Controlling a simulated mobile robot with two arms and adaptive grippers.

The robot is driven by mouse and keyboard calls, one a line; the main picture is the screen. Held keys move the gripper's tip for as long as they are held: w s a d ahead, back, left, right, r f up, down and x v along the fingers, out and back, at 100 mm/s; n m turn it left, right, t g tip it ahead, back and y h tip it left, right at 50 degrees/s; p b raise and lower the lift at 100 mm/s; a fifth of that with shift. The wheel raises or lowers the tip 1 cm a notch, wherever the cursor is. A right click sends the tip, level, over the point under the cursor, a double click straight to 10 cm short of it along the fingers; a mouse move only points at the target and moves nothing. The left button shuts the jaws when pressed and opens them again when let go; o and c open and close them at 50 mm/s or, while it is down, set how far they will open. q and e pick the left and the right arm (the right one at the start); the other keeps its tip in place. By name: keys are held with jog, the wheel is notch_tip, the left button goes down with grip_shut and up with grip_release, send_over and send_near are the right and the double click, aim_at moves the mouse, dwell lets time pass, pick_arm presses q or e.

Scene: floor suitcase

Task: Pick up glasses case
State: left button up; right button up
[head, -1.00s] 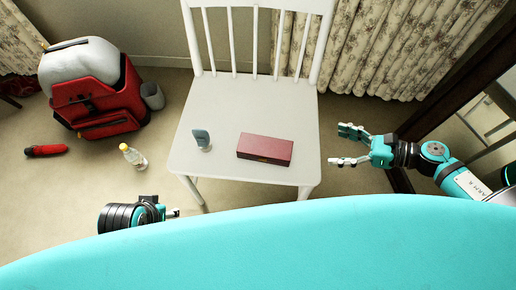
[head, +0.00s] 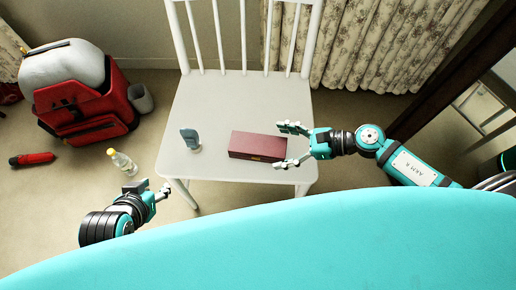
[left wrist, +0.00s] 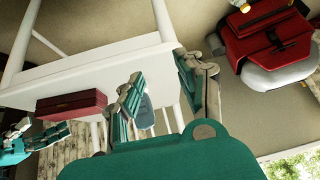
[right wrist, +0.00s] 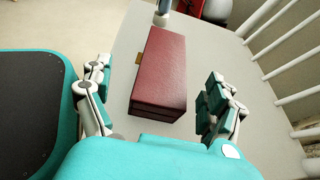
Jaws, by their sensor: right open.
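The glasses case (head: 257,146) is a dark red rectangular box with a small gold clasp, lying on the white chair's seat (head: 222,105). My right gripper (head: 283,146) is open at the case's right end, with one finger at the far side and one at the near side. In the right wrist view the case (right wrist: 160,75) lies between the spread fingers (right wrist: 155,85), with visible gaps on both sides. My left gripper (head: 158,190) is open and empty, low in front of the chair's left side. The left wrist view shows the case (left wrist: 72,104) beyond its fingers (left wrist: 160,82).
A grey-blue small item (head: 190,139) stands on the seat left of the case. The chair's back slats (head: 245,40) rise behind. A clear bottle with a yellow cap (head: 122,162), a red suitcase (head: 85,105) and a red item (head: 32,158) are on the floor at left.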

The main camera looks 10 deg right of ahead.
aim_at(268, 145)
jog(key=x, duration=0.4)
jog(key=shift+w+f+b, duration=0.35)
jog(key=shift+w+f, duration=0.05)
jog(key=shift+a+f, duration=0.1)
jog(key=shift+a, duration=0.15)
pick_arm(q)
jog(key=w, duration=0.1)
jog(key=w+r+t, duration=0.1)
jog(key=w+d+r+t, duration=0.1)
jog(key=shift+w+d+h, duration=0.1)
jog(key=shift+w+h, duration=0.15)
jog(key=shift+h, duration=0.05)
pick_arm(e)
jog(key=c, duration=1.7)
